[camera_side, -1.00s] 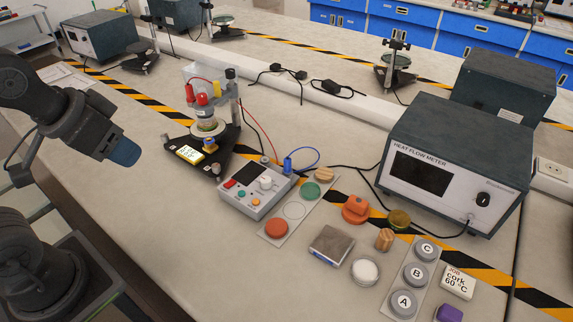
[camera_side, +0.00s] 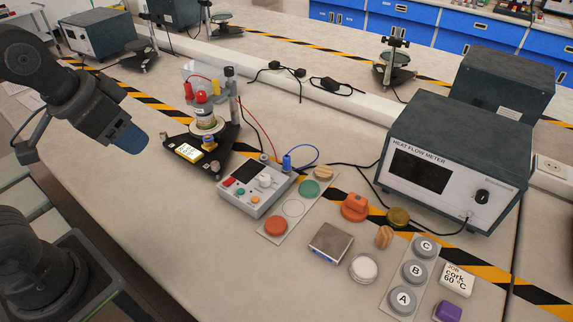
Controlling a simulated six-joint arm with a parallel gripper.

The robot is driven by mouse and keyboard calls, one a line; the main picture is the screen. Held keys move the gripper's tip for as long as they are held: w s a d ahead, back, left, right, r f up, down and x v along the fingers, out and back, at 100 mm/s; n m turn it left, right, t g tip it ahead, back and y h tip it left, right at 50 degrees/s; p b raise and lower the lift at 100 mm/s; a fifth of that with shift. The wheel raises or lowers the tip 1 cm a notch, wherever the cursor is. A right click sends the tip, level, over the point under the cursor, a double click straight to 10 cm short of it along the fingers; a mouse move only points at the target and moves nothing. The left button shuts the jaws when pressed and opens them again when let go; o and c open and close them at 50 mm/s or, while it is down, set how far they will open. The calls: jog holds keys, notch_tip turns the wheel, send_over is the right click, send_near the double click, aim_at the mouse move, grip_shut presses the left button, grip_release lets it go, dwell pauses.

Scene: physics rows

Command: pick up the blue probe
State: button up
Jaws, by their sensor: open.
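The blue probe (camera_side: 287,164) stands upright at the back right of the small control box (camera_side: 255,187), with a blue wire looping off to its right. My gripper (camera_side: 128,141), with a blue end, is at the left, raised above the bench. It is well apart from the probe, to its left, and holds nothing that I can see. Its jaws are open, though the fingers are small and hard to make out.
A black tripod stand (camera_side: 226,150) with red-topped parts is between my gripper and the probe. A strip of coloured discs (camera_side: 294,208) lies right of the control box. The heat flow meter (camera_side: 452,165) stands farther right.

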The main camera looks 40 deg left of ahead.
jog(key=w+d+r+m+g, duration=0.1)
jog(key=w+r+m+g, duration=0.2)
jog(key=w, duration=0.6)
jog(key=m+g, duration=0.2)
jog(key=m, duration=1.2)
send_over(287, 156)
notch_tip(287, 156, down, 15)
notch_tip(287, 156, down, 14)
jog(key=shift+s, duration=0.1)
grip_shut()
